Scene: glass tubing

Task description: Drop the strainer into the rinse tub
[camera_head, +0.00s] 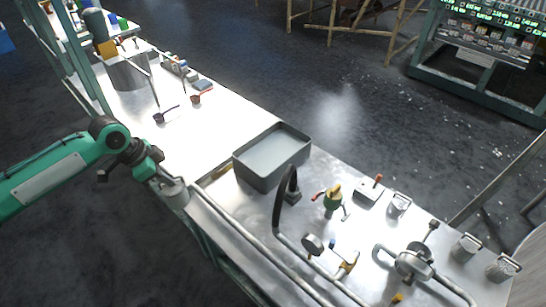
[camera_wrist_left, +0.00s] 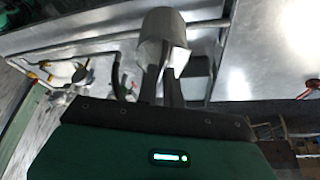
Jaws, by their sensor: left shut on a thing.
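The strainer (camera_head: 174,192) is a small grey metal cup. My left gripper (camera_head: 157,177) is shut on it and holds it by the near edge of the bench, to the left of the tub and apart from it. In the left wrist view the strainer (camera_wrist_left: 163,28) sits at the tips of my left gripper's fingers (camera_wrist_left: 162,80). The rinse tub (camera_head: 248,175) is a grey rectangular open container on the bench, and its inside looks light grey and flat. My right gripper is not in view.
A black curved spout (camera_head: 283,200) rises close to the tub's near right corner. Valves and pipes (camera_head: 413,263) and several metal canisters (camera_head: 398,205) stand to the right. The bench (camera_head: 190,140) is mostly bare left of the tub.

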